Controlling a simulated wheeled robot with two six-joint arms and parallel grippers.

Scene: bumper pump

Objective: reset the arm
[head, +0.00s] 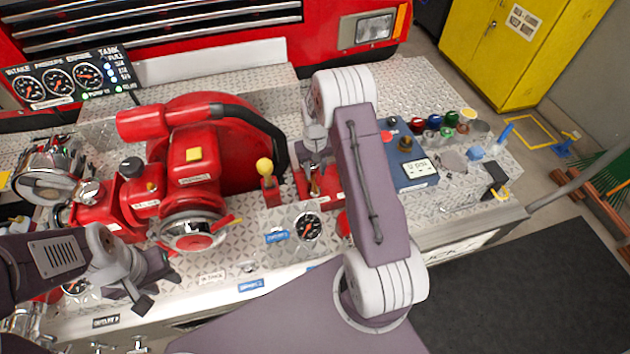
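My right arm (370,185) reaches up over the middle of the metal deck, then bends back down at the wrist. My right gripper (314,172) points down at a red-based control with a brass-coloured stem (316,187), just right of the yellow-knobbed lever (265,168). The fingers are small and partly hidden, so I cannot tell whether they touch the stem. My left gripper (156,285) hangs at the lower left, in front of the red pump (190,178). Its fingers look apart, with nothing visible between them.
A pressure gauge (308,227) stands on the front of the deck. A blue box with a display (413,170) and several coloured caps lie right of my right arm. A gauge panel (62,80) stands at the back left. A yellow cabinet (520,45) is behind right.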

